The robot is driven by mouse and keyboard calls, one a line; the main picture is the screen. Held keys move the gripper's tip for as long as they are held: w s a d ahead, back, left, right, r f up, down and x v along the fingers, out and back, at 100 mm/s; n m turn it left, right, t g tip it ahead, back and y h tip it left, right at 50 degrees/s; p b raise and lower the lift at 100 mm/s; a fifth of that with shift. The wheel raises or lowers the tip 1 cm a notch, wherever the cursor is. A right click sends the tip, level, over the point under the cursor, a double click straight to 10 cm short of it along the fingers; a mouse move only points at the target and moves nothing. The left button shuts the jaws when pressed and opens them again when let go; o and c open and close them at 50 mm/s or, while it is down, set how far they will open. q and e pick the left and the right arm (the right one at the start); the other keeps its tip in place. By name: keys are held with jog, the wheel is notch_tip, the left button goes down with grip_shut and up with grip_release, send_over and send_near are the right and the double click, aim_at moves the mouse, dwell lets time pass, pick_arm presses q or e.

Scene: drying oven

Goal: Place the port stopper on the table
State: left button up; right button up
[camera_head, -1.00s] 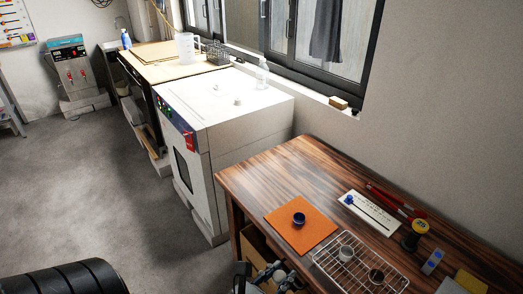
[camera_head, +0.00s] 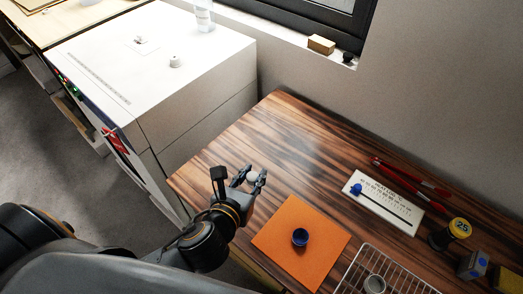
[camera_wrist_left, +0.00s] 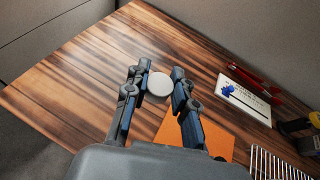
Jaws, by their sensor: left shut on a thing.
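My left gripper (camera_head: 250,179) is over the left part of the wooden table (camera_head: 270,125), beyond the orange mat. It is shut on the port stopper (camera_head: 252,177), a small pale round piece between the fingers. In the left wrist view the stopper (camera_wrist_left: 160,84) shows as a light grey disc between the fingertips, with bare table wood around it. I cannot tell whether the stopper touches the table top. My right gripper is not in view.
The white oven (camera_head: 110,65) stands left. Bare wood lies behind the gripper.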

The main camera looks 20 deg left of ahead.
pick_arm(q)
jog(key=w+d+f+b, duration=0.2)
jog(key=w+f+b, duration=0.1)
jog(key=w+a+f, duration=0.2)
jog(key=a, duration=0.1)
jog(key=w+a+f, duration=0.2)
jog(key=a+f, duration=0.1)
jog(key=w+a+f, duration=0.2)
jog(key=a+f, duration=0.1)
jog(key=a, duration=0.1)
jog(key=shift+w+a+f, duration=0.1)
jog(key=shift+w+f, duration=0.1)
jog(key=shift+w, duration=0.1)
jog(key=shift+w+a+f, duration=0.25)
jog(key=shift+a+f, duration=0.05)
jog(key=shift+f, duration=0.15)
jog(key=f, duration=0.2)
jog(key=f+b, duration=0.1)
jog(key=shift+w+a+f, duration=0.15)
jog(key=shift+a, duration=0.15)
jog(key=shift+f, duration=0.25)
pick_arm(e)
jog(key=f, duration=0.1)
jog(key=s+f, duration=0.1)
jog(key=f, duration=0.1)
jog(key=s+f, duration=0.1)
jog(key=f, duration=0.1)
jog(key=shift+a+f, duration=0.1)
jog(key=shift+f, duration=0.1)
